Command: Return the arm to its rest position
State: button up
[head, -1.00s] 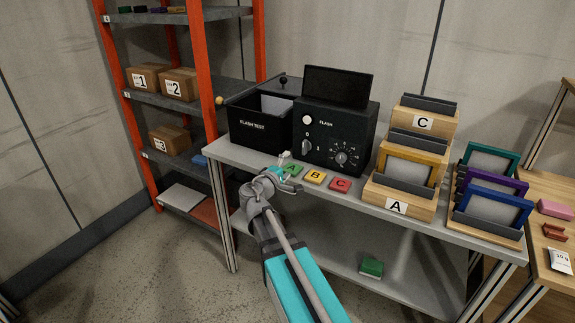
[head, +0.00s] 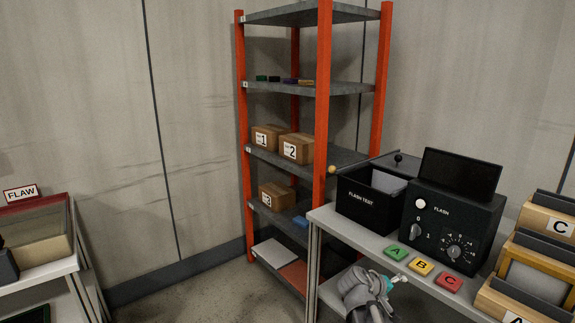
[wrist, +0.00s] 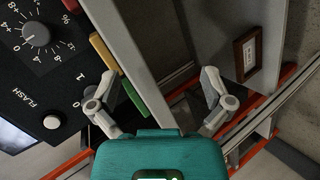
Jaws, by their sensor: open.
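My gripper (head: 388,284) shows at the lower edge of the head view, in front of the grey table (head: 345,222) and just below the green A block (head: 397,253). Part of my arm is cut off by the picture's bottom edge. In the wrist view my gripper (wrist: 160,78) has its two fingers spread wide apart, with nothing between them. Beyond them lie the table's edge and part of the black flash unit (wrist: 40,75).
The yellow B block (head: 421,266) and red C block (head: 447,283) lie by the table's front edge. The flash unit (head: 452,222) and flash test box (head: 362,205) stand behind. An orange-posted shelf (head: 322,110) stands left. Floor (head: 190,295) shows free at lower middle.

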jog(key=s+a+f+m+g+y, duration=0.1)
jog(key=s+a+f+g+y, duration=0.2)
jog(key=s+a+f+y, duration=0.25)
jog(key=s+a+f+m+g+y, duration=0.25)
jog(key=s+a+y, duration=0.25)
jog(key=s+a, duration=0.3)
notch_tip(320, 180, up, 21)
jog(key=w+p, duration=0.1)
jog(key=p, duration=2.1)
jog(key=shift+w+a+r+n+p, duration=0.2)
jog(key=shift+a+n+p, duration=0.05)
jog(key=shift+n+p, duration=0.1)
